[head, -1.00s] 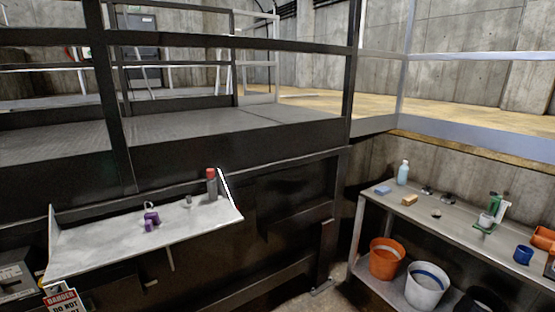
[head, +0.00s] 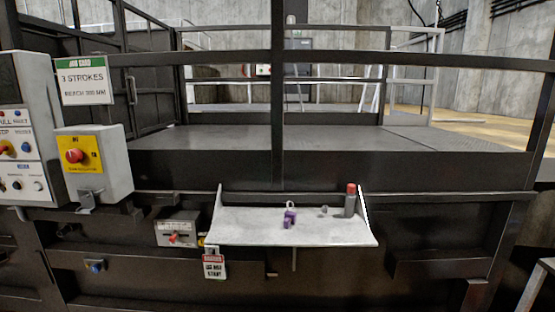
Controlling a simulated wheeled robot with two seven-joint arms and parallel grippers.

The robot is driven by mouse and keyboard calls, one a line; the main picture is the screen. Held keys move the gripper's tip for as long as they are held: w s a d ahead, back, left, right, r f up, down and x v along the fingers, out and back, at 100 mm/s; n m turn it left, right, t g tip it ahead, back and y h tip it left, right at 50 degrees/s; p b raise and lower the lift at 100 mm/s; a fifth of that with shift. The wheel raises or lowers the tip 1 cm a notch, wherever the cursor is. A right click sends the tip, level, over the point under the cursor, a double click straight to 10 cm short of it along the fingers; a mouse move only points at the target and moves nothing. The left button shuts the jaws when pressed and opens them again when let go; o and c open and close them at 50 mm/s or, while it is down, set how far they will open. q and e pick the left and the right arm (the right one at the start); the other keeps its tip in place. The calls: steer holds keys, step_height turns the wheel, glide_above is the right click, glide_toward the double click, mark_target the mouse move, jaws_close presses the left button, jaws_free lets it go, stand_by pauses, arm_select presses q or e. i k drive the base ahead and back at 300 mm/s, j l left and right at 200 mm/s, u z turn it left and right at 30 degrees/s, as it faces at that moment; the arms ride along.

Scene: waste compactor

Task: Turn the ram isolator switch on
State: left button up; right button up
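The ram isolator switch (head: 76,155) is a red rotary knob on a yellow plate, on the front of a grey box (head: 117,165) at the left of the head view. The small lettering on the plate is hard to read, so I cannot tell its setting for sure. Neither of my grippers shows in the head view.
A control panel (head: 30,165) with several buttons is left of the switch box. A "3 strokes" sign (head: 84,82) hangs above it. A grey lever box (head: 177,232) and a danger tag (head: 214,266) are lower right. A white shelf (head: 260,232) holds a purple padlock (head: 289,218) and a red-topped cylinder (head: 350,202).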

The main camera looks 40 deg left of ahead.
mark_target(74, 156)
steer(key=u, duration=2.55)
